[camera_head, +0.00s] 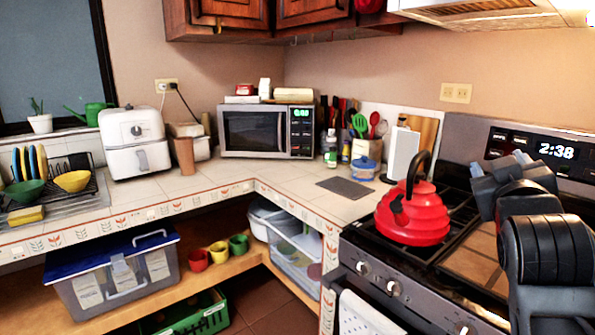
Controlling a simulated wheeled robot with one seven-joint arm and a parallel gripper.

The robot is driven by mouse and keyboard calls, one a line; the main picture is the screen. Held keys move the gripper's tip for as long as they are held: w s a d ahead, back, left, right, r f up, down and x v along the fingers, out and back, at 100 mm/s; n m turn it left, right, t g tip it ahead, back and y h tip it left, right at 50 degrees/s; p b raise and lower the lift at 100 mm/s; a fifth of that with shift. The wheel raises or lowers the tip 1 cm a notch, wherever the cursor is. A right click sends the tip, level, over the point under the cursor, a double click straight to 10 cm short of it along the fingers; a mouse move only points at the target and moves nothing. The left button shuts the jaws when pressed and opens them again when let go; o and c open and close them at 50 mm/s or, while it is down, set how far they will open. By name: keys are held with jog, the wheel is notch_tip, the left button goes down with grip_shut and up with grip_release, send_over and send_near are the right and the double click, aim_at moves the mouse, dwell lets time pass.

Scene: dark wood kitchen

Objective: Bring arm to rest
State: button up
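My arm stands at the right edge, in front of the stove, with its dark links folded. What looks like my gripper (499,168) is at its upper left end, above the right part of the stove top. It points away from the camera. My own links partly hide it, so I cannot tell whether the fingers are open or shut. No held object can be made out.
A red kettle (413,212) stands on the stove (385,277), left of my arm. A bare counter patch lies before the microwave.

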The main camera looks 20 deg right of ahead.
jog(key=s+a+f+n+t+y, duration=0.1)
jog(key=s+a+f+y, duration=0.3)
jog(key=f, duration=0.3)
jog(key=s+a+f+n+y, duration=0.1)
jog(key=s+a+f+n, duration=0.1)
jog(key=s+a+f, duration=0.4)
jog(key=s+a+f+n+t+y, duration=0.1)
jog(key=s+a+f+y, duration=0.2)
jog(key=a+f, duration=0.35)
jog(key=s+a+f+y, duration=0.1)
jog(key=s+a, duration=0.1)
jog(key=s, duration=0.6)
jog(key=s+a+f+m+g+y, duration=0.1)
jog(key=s+a+f, duration=0.1)
jog(key=s, duration=0.6)
jog(key=s+a+f+y, duration=0.2)
jog(key=s+a, duration=0.1)
jog(key=s, duration=0.5)
jog(key=shift+s+g, duration=0.25)
jog(key=shift+g, duration=0.15)
